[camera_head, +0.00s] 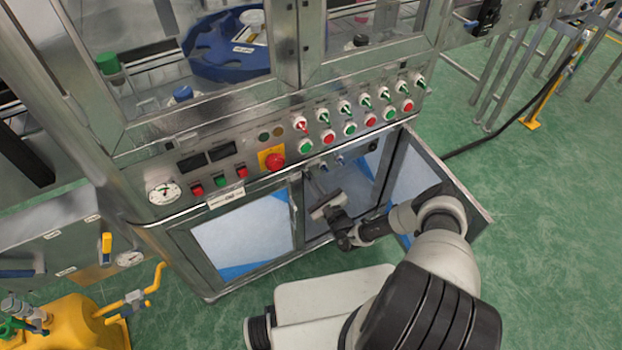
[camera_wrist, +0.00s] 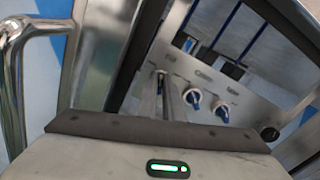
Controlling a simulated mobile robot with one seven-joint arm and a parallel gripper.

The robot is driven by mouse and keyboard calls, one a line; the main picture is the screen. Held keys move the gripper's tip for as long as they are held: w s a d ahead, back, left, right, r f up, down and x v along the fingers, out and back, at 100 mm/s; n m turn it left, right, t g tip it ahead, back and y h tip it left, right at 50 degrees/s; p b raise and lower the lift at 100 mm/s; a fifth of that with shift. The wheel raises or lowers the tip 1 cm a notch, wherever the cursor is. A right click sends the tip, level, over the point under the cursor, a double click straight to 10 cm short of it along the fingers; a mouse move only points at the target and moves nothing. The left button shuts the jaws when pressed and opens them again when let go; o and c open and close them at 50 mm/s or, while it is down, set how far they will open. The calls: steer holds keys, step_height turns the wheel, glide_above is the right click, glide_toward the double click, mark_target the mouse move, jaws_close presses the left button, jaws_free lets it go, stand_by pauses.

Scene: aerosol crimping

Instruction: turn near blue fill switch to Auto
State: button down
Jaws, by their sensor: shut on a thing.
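My gripper (camera_head: 310,178) reaches into the open cabinet below the main control panel. In the wrist view the narrow fingers of my gripper (camera_wrist: 161,76) meet at the inner switch panel, at the left end of a row of switches. They are shut on the near blue fill switch, which the fingertips almost wholly hide, so its setting cannot be read. Two other blue-and-white switches, a middle one (camera_wrist: 194,99) and a right one (camera_wrist: 222,111), sit beside it, free of the fingers.
The cabinet's right door (camera_head: 440,185) stands open beside my arm. The left window panel (camera_head: 243,240) is closed. Above is the main panel with several red and green switches and a red emergency button (camera_head: 274,161). A metal handle (camera_wrist: 14,60) is at the wrist view's left.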

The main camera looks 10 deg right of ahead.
steer(key=n, duration=0.5)
steer(key=shift+a+f, duration=0.1)
steer(key=shift+a, duration=0.05)
stand_by(0.4)
steer(key=c, duration=1.9)
jaws_free()
